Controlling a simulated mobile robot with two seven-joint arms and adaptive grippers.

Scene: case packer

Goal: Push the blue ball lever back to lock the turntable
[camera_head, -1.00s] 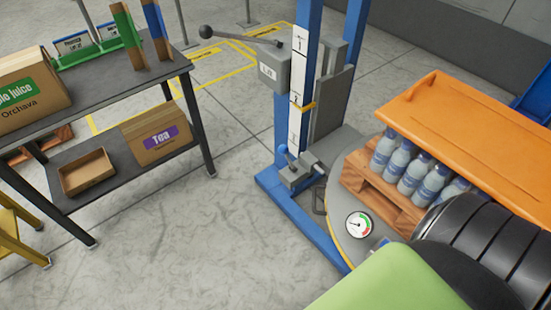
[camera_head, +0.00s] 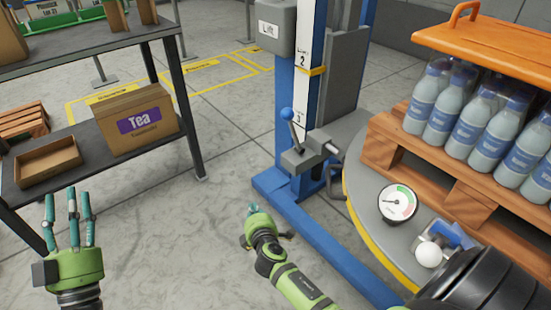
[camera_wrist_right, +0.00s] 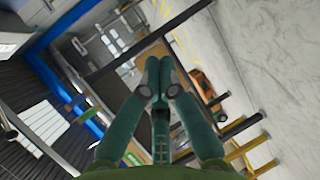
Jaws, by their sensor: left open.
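The blue ball lever (camera_head: 287,114) stands up from a grey lock block (camera_head: 300,158) at the foot of the blue lift column. A grey cylinder on the block points toward the turntable (camera_head: 365,207), a grey disc with a yellow edge. My right gripper (camera_head: 252,209) is below and left of the lever, apart from it. In the right wrist view its fingers (camera_wrist_right: 160,68) come together at the tips with nothing visible between them. My left gripper (camera_head: 68,205) is open and empty at the far left, in front of the shelf.
The turntable carries a wooden pallet (camera_head: 410,160) of bottles under an orange cover (camera_head: 490,45), a gauge (camera_head: 397,203) and a white ball (camera_head: 428,255). A shelf table (camera_head: 90,50) with a Tea box (camera_head: 135,125) stands left. The floor between is clear.

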